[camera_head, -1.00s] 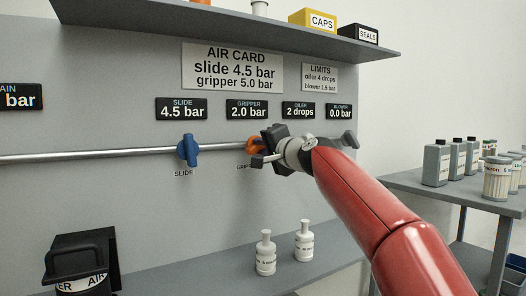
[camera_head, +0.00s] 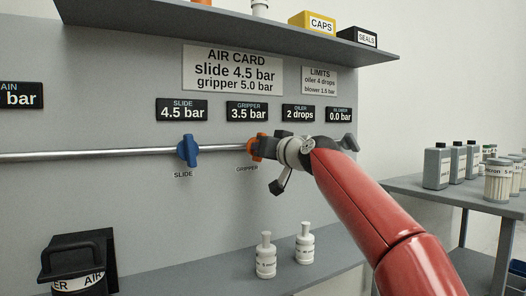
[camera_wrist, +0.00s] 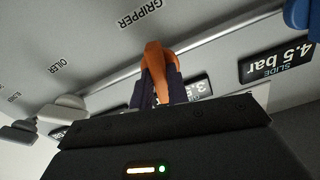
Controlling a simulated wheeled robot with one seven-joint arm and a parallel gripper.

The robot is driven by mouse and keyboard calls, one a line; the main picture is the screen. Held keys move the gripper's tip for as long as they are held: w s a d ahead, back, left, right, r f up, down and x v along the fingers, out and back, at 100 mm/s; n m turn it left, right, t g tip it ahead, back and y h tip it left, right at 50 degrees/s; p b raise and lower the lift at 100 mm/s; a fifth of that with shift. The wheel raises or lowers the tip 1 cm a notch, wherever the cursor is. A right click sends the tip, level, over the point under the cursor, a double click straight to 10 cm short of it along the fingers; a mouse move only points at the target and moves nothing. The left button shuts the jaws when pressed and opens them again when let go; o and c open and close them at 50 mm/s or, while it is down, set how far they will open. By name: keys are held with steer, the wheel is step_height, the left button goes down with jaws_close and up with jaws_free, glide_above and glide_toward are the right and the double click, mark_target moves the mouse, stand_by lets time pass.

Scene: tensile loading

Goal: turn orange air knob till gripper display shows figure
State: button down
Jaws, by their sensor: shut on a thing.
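The orange air knob (camera_head: 254,148) sits on the pipe above the GRIPPER label, mostly covered by my gripper in the head view. My gripper (camera_head: 262,147) is shut on this knob. In the wrist view the orange knob (camera_wrist: 156,65) stands between my two dark fingers (camera_wrist: 155,92). The gripper display (camera_head: 247,111) above it reads 3.5 bar. The air card (camera_head: 232,69) reads slide 4.5 bar and gripper 5.0 bar.
The blue slide knob (camera_head: 187,150) is on the same pipe to the left, under a slide display (camera_head: 181,109) reading 4.5 bar. The oiler display (camera_head: 299,113) reads 2 drops and the blower display (camera_head: 340,114) 0.0 bar. White bottles (camera_head: 265,255) stand on the lower shelf.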

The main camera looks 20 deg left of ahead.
steer(key=n, duration=0.7)
steer(key=shift+f+b, duration=0.3)
stand_by(0.4)
steer(key=c, duration=1.4)
jaws_free()
steer(key=shift+o, duration=0.2)
steer(key=shift+r, duration=0.15)
steer(key=shift+d, duration=0.1)
steer(key=b+v, duration=0.4)
steer(key=v, duration=0.3)
steer(key=shift+s+d+b, duration=0.2)
steer(key=shift+b, duration=0.1)
